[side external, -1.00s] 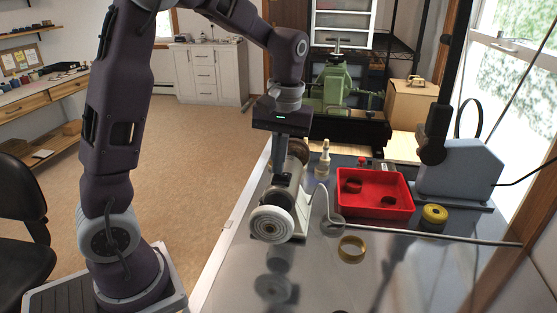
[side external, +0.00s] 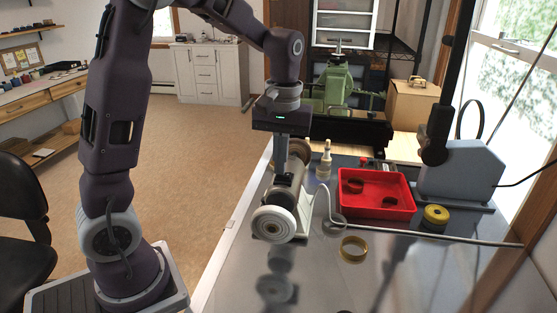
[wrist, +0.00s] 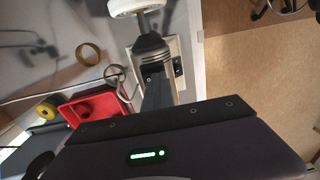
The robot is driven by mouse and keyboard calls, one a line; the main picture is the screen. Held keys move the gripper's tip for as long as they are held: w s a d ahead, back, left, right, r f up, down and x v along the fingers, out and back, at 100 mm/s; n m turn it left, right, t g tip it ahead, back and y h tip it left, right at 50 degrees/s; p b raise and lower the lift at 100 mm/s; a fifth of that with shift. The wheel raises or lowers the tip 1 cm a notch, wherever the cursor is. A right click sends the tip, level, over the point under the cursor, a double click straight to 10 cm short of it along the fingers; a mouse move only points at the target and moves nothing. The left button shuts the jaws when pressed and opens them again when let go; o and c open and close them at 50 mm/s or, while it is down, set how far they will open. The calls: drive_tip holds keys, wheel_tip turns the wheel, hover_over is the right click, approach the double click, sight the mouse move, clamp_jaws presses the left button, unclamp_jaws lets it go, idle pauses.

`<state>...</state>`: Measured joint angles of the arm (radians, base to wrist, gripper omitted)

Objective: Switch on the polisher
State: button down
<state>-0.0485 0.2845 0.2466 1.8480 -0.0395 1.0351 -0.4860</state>
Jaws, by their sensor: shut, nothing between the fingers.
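The polisher (side external: 285,196) stands near the left edge of the metal bench, with a white round buffing wheel (side external: 272,225) at its near end. In the wrist view its wheel (wrist: 135,7) is at the top, and a dark switch plate (wrist: 176,70) shows on its base. My gripper (side external: 279,172) is shut and empty, pointing down at the polisher's body. In the wrist view its fingers (wrist: 158,92) reach over the base beside the switch plate. Whether the fingertips touch the polisher, and the switch's position, I cannot tell.
A red tray (side external: 376,209) with dark round pieces stands right of the polisher. A brass ring (side external: 353,249), a yellow roll (side external: 436,215), a pale bottle (side external: 325,160) and a grey machine (side external: 460,172) are also on the bench. The near bench surface is mostly clear.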

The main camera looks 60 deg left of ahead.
sight(289, 174)
wheel_tip(289, 174, up, 14)
idle(0.4)
drive_tip(key=shift+w+d+r+g+y, duration=0.1)
drive_tip(key=shift+w+d+g+y, duration=0.25)
drive_tip(key=shift+w+d, duration=0.3)
drive_tip(key=f, duration=0.9)
drive_tip(key=s+a+f, duration=0.1)
drive_tip(key=f, duration=0.4)
drive_tip(key=shift+s+a, duration=0.1)
